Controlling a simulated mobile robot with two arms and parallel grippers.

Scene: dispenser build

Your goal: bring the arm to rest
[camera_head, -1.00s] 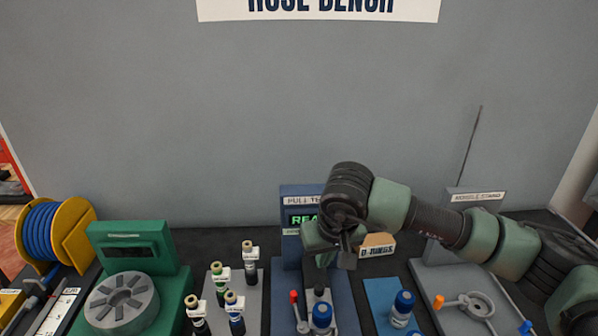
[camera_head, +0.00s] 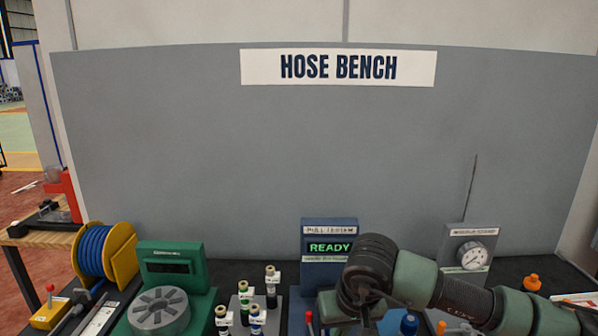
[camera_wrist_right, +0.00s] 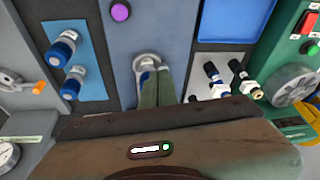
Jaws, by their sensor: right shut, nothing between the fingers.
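My right arm comes in from the right in the head view and lies low across the front of the bench. Its wrist is in front of the pull tester's lower right side, and the fingers are not clear there. In the right wrist view my right gripper (camera_wrist_right: 156,78) has its greenish fingers together, with nothing between them. Just past the fingertips is a silver round holder with a blue part (camera_wrist_right: 147,63) on the blue-grey tester base (camera_wrist_right: 145,22). I cannot tell whether they touch. My left gripper is in neither view.
The pull tester (camera_head: 330,228) reads READY. Left of it stand several black hose pieces (camera_head: 271,285), a green machine (camera_head: 172,260) and a blue hose reel (camera_head: 95,250). A gauge stand (camera_head: 466,240) is behind my arm. Blue-capped fittings (camera_wrist_right: 68,45) stand on a blue mat (camera_wrist_right: 92,70).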

